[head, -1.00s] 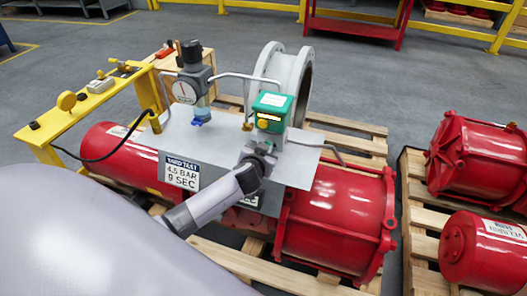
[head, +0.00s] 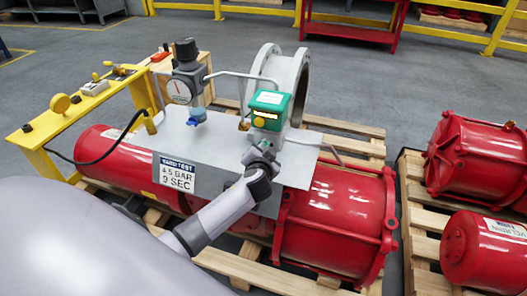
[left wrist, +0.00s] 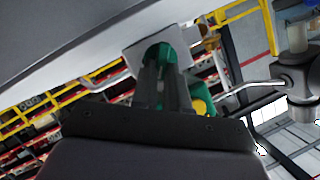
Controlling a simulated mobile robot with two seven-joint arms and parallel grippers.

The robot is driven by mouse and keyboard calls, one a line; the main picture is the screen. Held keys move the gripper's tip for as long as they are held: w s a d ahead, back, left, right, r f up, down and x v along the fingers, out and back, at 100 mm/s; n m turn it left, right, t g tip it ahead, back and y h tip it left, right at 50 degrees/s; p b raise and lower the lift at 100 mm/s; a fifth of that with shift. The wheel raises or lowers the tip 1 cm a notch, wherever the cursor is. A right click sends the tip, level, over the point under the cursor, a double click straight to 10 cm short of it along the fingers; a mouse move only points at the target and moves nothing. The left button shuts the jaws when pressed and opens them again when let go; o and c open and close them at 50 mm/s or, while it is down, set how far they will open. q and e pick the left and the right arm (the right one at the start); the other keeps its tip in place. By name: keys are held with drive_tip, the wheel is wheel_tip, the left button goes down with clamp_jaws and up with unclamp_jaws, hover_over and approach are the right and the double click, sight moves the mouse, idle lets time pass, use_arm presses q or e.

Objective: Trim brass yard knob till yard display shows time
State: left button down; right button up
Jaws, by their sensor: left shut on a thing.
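The green yard unit (head: 270,103) stands on the grey plate of the red actuator. Its small dark display (head: 266,115) shows yellow characters too small to read. My left gripper (head: 263,147) is at the unit's lower front, fingers shut on what seems to be the brass yard knob, which the fingers hide. A round yellow part (head: 259,122) shows beside the fingers, clear of them. In the left wrist view the closed fingers (left wrist: 163,75) reach to the green housing (left wrist: 190,62), and the yellow part (left wrist: 200,106) shows beside them. My right gripper is not in view.
A sign (head: 177,173) reads YARD TEST 4.5 BAR 9 SEC. A regulator with gauge (head: 186,85) and bent metal pipes stand left of the unit. A grey flanged ring (head: 270,62) is behind. Red cylinders (head: 470,155) lie on a pallet at right.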

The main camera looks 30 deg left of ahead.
use_arm(q)
drive_tip(key=c, duration=1.1)
unclamp_jaws()
drive_tip(key=shift+c, duration=0.2)
drive_tip(key=shift+p+v, duration=0.35)
drive_tip(key=shift+v, duration=3.2)
